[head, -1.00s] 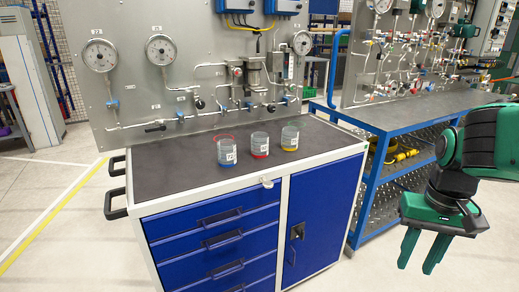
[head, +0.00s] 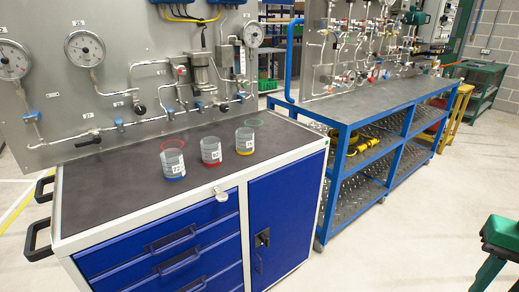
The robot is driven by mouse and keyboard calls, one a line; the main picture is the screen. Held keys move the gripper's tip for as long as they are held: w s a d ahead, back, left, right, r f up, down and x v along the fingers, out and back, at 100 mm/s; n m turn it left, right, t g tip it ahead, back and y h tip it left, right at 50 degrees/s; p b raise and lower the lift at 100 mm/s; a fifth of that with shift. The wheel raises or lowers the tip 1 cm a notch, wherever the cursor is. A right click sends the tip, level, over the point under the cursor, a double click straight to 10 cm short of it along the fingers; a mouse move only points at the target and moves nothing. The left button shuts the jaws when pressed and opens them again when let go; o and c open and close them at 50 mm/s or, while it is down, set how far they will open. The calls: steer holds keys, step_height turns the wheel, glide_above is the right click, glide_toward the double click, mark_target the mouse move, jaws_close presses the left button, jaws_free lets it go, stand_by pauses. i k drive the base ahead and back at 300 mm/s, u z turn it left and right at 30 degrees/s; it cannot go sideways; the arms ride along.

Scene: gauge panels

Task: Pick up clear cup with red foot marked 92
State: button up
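The clear cup with a red foot (head: 211,152) stands upright on the dark top of the blue cabinet, in the middle of a row of three cups. Its white label faces me, but the number is too small to read surely. A clear cup with a blue foot (head: 173,165) stands to its left, and one with a yellow foot (head: 245,141) to its right. My gripper (head: 499,280) is at the lower right edge of the head view, far from the cups and partly cut off. Its green fingers are apart and nothing shows between them.
The cabinet top (head: 110,190) is clear around the cups. A gauge panel (head: 115,65) rises behind. A blue-framed bench (head: 360,103) stands to the right.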

mark_target(211, 147)
steer(key=z, duration=0.45)
steer(key=k, duration=1.4)
steer(key=u, duration=0.65)
steer(key=i, duration=1.7)
steer(key=z, duration=0.05)
